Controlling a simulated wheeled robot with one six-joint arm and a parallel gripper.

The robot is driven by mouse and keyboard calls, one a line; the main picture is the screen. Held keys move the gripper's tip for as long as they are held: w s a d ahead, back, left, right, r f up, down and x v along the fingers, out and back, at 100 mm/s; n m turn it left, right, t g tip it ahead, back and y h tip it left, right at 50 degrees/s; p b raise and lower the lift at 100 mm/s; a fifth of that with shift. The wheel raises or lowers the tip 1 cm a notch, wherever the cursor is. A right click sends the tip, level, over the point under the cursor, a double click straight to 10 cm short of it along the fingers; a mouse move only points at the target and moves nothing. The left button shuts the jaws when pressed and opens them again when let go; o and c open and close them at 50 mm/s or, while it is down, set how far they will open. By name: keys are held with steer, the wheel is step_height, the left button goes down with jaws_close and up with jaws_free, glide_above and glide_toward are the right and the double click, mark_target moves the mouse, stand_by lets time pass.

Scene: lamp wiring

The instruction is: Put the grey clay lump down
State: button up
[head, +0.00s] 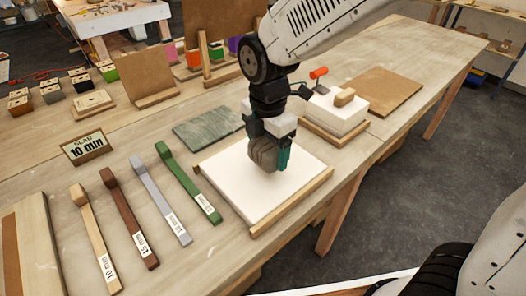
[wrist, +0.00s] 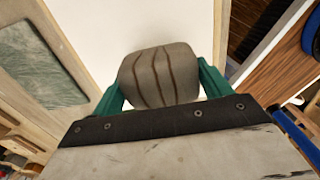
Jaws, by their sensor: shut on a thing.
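The grey clay lump (head: 262,153) is held between the teal fingers of my gripper (head: 270,158), over the white slab (head: 240,190) in its wooden frame. In the wrist view the lump (wrist: 160,76) is grey-brown with dark curved stripes, and my gripper (wrist: 163,88) has a finger on each side of it. White surface shows beyond the lump. I cannot tell whether the lump's underside touches the slab.
Left of the slab lie several labelled thickness strips (head: 174,200) and a "SLAB 10 mm" sign (head: 86,147). A green-grey board (head: 208,128) lies behind.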

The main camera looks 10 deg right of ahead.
steer(key=shift+w+a+f, duration=0.1)
steer(key=shift+w+a, duration=0.1)
steer(key=shift+w, duration=0.5)
steer(key=shift+w+a+f, duration=0.1)
steer(key=shift+w+a, duration=0.1)
steer(key=shift+w, duration=0.45)
steer(key=shift+f, duration=1.65)
steer(key=shift+f, duration=0.15)
steer(key=o, duration=1.5)
